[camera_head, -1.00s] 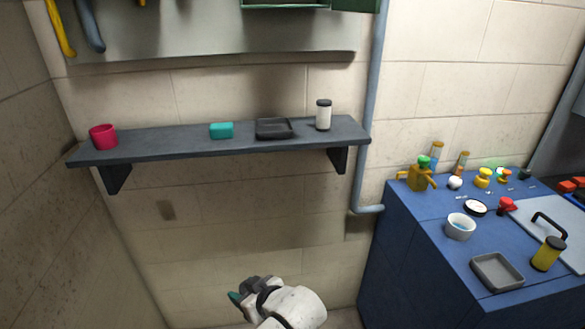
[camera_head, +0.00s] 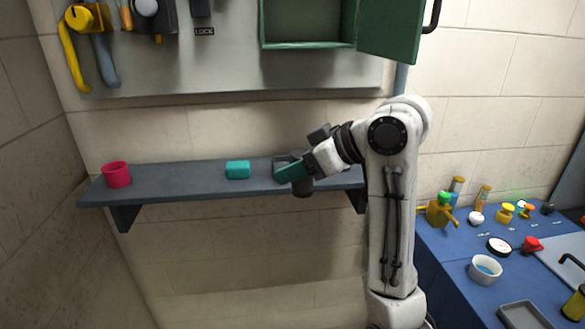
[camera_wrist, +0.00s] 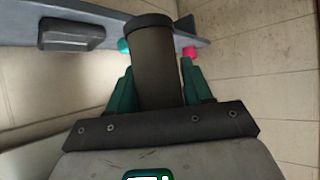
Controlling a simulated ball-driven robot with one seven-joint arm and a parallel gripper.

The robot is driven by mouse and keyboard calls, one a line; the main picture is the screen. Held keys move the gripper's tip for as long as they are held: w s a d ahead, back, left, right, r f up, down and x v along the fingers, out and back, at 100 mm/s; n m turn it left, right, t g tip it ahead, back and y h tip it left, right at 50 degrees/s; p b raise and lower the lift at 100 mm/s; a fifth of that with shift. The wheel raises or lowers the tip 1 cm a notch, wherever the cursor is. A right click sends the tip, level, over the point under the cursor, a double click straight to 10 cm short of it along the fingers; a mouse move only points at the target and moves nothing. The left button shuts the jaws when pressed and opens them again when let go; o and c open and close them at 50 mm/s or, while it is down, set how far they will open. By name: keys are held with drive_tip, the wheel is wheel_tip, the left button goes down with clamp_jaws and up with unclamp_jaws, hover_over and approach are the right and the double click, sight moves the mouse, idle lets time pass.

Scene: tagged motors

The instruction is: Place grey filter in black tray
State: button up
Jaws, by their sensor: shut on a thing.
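My gripper (camera_head: 292,172) has teal fingers and is shut on the grey filter (camera_wrist: 158,65), a dark grey cylinder with a rimmed end. In the head view the filter's lower end (camera_head: 303,188) shows below the fingers, in front of the shelf's edge. The black tray (camera_head: 283,160) lies on the shelf, mostly hidden behind my gripper. In the wrist view the tray (camera_wrist: 72,34) is left of the filter and apart from it.
The shelf (camera_head: 205,180) also holds a teal block (camera_head: 238,170) and a red cup (camera_head: 117,174) to the left. A green cabinet (camera_head: 308,44) with an open door hangs above. A blue workbench (camera_head: 455,250) with several items stands at the right.

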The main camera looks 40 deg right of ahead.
drive_tip(key=shift+s+d+r, duration=0.1)
drive_tip(key=shift+r, duration=0.4)
drive_tip(key=shift+w+d+r, duration=0.15)
drive_tip(key=shift+w, duration=0.1)
drive_tip(key=w+d+b, duration=0.6)
drive_tip(key=w+d, duration=0.4)
drive_tip(key=w, duration=0.5)
drive_tip(key=shift+w+d+f+p, duration=0.15)
drive_tip(key=shift+f+p, duration=0.6)
drive_tip(key=shift+f, duration=0.85)
drive_tip(key=shift+w+d+f+p, duration=0.1)
drive_tip(key=shift+f+p, duration=0.6)
drive_tip(key=shift+f, duration=0.9)
drive_tip(key=shift+w+d+f, duration=0.1)
drive_tip(key=shift+f, duration=0.35)
